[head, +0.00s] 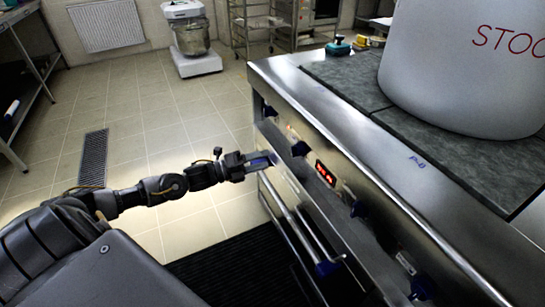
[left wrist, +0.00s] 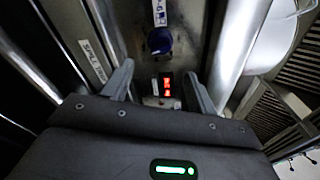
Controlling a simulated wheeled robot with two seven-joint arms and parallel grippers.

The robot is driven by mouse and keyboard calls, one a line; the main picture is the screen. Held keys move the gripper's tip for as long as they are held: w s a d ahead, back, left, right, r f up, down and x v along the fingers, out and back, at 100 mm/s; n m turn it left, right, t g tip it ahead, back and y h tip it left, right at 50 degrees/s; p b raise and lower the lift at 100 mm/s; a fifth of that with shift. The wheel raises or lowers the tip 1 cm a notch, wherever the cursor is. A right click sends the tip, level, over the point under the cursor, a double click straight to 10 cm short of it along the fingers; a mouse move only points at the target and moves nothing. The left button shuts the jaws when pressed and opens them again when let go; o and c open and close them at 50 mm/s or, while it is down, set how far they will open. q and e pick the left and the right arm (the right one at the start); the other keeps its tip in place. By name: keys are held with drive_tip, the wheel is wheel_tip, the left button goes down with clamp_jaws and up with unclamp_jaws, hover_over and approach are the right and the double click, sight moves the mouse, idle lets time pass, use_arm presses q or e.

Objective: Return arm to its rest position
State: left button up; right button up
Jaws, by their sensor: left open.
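My left arm reaches in from the left in the head view. My left gripper (head: 262,164) is beside the front panel of the stove (head: 345,130), close to the knobs. In the left wrist view its two fingers (left wrist: 160,88) are apart with nothing between them. I cannot tell from these views whether the fingertips touch the panel. My right gripper is not in view.
A large white stockpot (head: 465,75) stands on the stove top. A metal rail (head: 295,225) runs along the stove front below the knobs. A black mat (head: 235,270) lies on the floor. The tiled floor (head: 150,110) at left is open. A mixer (head: 190,40) stands at the back.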

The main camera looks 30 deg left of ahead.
use_arm(q)
drive_tip(key=shift+s+a, duration=0.2)
drive_tip(key=shift+s, duration=0.1)
